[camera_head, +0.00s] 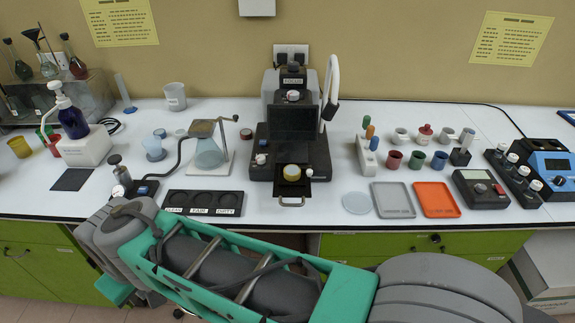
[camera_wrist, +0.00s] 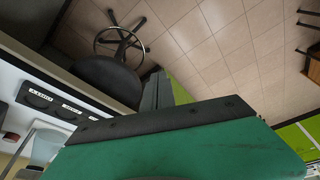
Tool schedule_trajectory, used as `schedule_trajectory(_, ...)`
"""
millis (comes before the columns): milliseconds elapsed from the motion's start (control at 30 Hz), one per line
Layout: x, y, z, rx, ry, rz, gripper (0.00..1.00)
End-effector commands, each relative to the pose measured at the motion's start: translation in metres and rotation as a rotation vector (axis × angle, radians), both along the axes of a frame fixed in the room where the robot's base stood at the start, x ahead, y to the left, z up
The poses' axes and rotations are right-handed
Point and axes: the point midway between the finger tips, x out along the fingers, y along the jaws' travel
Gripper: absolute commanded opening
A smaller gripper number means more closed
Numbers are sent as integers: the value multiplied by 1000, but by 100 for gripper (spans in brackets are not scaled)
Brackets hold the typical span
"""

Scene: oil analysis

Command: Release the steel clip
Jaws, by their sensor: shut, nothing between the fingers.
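I cannot make out a steel clip for certain. A metal clamp-like piece (camera_head: 203,128) with a cranked handle sits at the neck of a pale blue flask (camera_head: 209,153) on a white-based stand, at the left middle of the bench in the head view. My gripper shows in the wrist view as two dark grey fingers (camera_wrist: 158,90) close together, shut and empty, beyond a green and black part of mine. It is off the bench's front edge, over the floor, apart from the flask stand. In the head view my arm hides its fingers.
A black three-place tray (camera_head: 203,203) lies at the bench front. A black instrument (camera_head: 292,150) with a pulled-out stage stands mid-bench. Grey (camera_head: 393,200) and orange (camera_head: 437,200) trays lie to its right. A stool (camera_wrist: 110,75) stands on the floor by the bench.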

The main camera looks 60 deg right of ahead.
Motion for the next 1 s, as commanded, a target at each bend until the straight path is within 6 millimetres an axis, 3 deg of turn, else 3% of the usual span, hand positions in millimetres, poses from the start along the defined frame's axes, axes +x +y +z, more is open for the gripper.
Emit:
schedule_trajectory(133, 2, -4, 2, -5, 0, -14, 0)
schedule_trajectory(233, 18, -36, 17, -46, -2, -128, 0)
schedule_trajectory(267, 25, -56, 25, -70, -2, -191, 0)
schedule_trajectory(333, 38, -116, 47, -138, 4, -381, 0)
schedule_trajectory(400, 38, -189, 73, -220, 23, -614, 0)
schedule_trajectory(500, 11, -282, 105, -332, 71, -955, 0)
schedule_trajectory(600, -28, -338, 126, -411, 125, -1223, 0)
schedule_trajectory(733, -56, -362, 137, -455, 162, -1386, 0)
schedule_trajectory(1000, -59, -363, 137, -460, 164, -1402, 0)
